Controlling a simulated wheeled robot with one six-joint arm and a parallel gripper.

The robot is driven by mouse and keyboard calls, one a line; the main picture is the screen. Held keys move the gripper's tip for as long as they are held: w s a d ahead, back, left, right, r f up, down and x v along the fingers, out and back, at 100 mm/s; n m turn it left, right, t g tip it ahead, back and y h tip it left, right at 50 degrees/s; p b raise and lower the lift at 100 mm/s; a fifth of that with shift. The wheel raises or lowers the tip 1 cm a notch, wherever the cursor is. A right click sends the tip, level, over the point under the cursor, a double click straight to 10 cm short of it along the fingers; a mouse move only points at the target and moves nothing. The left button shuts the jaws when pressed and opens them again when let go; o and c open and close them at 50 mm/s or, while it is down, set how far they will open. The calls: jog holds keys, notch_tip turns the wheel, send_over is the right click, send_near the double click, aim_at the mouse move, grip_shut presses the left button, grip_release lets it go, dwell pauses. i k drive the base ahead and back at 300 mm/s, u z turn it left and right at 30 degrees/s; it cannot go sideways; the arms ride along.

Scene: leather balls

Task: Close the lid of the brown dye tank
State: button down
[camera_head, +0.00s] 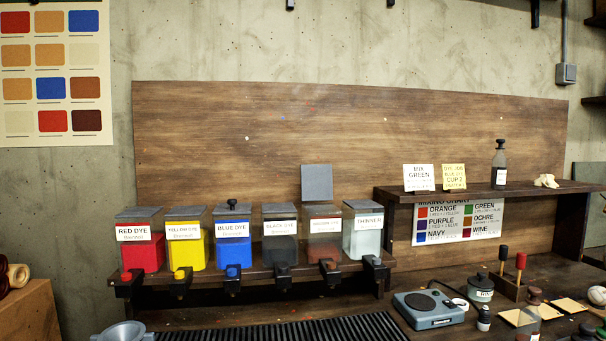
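The brown dye tank (324,248) stands on the wooden rack, between the black dye tank (280,248) and the thinner tank (363,240). It is clear-walled with a white label, and dark reddish-brown dye shows low inside. Its grey square lid (317,182) stands raised, upright above the back of the tank, with its flat face toward me. The other tanks in the row have their lids lying flat on top. My gripper is not in view.
The red (139,255), yellow (186,250) and blue (232,250) dye tanks continue the row leftward, the blue one with a black knob on top. Black taps jut forward below the tanks. A shelf (480,191) with cards and a bottle stands right. A scale (428,308) sits below it.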

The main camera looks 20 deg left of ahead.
aim_at(316, 184)
jog(key=u, duration=0.5)
jog(key=i, duration=0.8)
jog(key=u, duration=0.65)
